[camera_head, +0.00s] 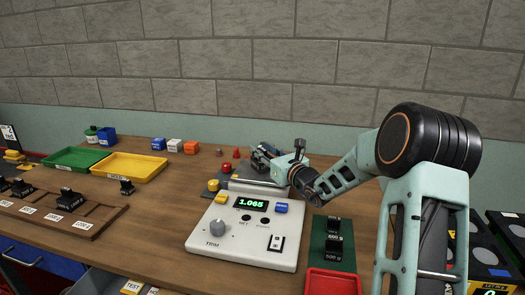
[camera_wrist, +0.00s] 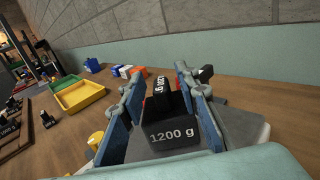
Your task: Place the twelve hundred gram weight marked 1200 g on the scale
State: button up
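The 1200 g weight (camera_wrist: 172,135) is a black block with white lettering, between the two blue fingers of my gripper (camera_wrist: 160,80) in the wrist view. The fingers stand wide on both sides of it; I cannot tell whether they press on it. In the head view my gripper (camera_head: 262,160) is at the back of the scale (camera_head: 212,225), over its grey plate (camera_head: 236,186). The weight is largely hidden there. The scale is white with a knob, and its green display (camera_head: 251,204) reads 1.065. I cannot tell whether the weight rests fully on the plate.
Black weights stand on a green mat (camera_head: 318,240) right of the scale, behind a red tray (camera_head: 330,283). A wooden rack (camera_head: 110,212) with weights is at left. Yellow (camera_head: 130,166) and green (camera_head: 75,158) trays lie behind it. Small colored blocks stand near the wall.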

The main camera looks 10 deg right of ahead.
jog(key=shift+s+r, duration=0.1)
jog(key=shift+r, duration=0.1)
jog(key=v, duration=1.1)
jog(key=shift+s+d+f, duration=0.15)
jog(key=shift+s+d, duration=0.05)
jog(key=shift+s, duration=0.15)
